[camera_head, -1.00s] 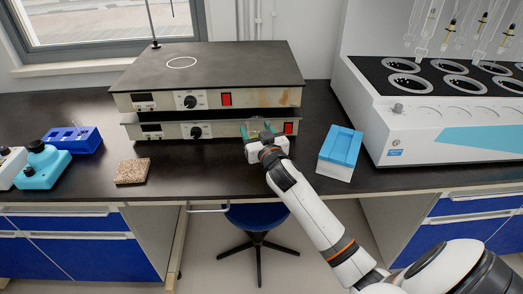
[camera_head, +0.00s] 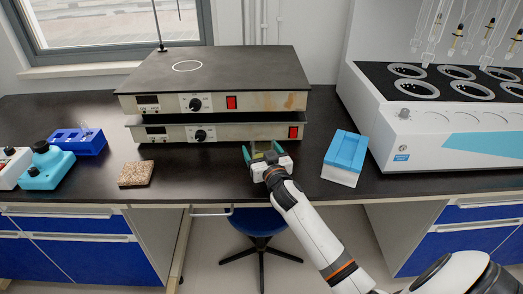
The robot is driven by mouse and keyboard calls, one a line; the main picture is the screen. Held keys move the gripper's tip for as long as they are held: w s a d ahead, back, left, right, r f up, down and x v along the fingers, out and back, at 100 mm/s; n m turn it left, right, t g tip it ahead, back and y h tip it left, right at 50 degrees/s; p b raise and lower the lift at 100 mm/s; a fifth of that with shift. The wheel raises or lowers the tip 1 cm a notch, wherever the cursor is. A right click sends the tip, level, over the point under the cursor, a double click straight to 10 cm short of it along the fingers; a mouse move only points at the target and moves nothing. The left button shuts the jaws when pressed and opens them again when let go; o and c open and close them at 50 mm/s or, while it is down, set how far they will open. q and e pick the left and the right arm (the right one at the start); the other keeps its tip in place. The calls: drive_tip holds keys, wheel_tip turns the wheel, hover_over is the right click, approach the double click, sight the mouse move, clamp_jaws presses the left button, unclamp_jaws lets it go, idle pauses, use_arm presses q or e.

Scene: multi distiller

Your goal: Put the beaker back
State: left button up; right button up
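My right gripper (camera_head: 262,152) is over the black counter in front of the lower hotplate (camera_head: 172,133). Its two teal fingers stand apart and point toward the hotplates. I make out no beaker between them, though clear glass would be hard to see here. The beaker cannot be picked out for certain anywhere in view. The upper hotplate (camera_head: 215,75) sits on the lower one. It has a white ring marked on its dark top, which looks empty. My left gripper is not in view.
A blue and white box (camera_head: 345,157) stands right of my gripper. A white multi-well heater (camera_head: 440,110) is at the right. A cork-like square (camera_head: 136,173), a blue rack (camera_head: 79,141) and a teal device (camera_head: 46,167) are at the left. The counter between is clear.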

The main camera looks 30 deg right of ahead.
drive_tip(key=shift+r, duration=0.25)
drive_tip(key=v, duration=1.2)
drive_tip(key=shift+f, duration=0.1)
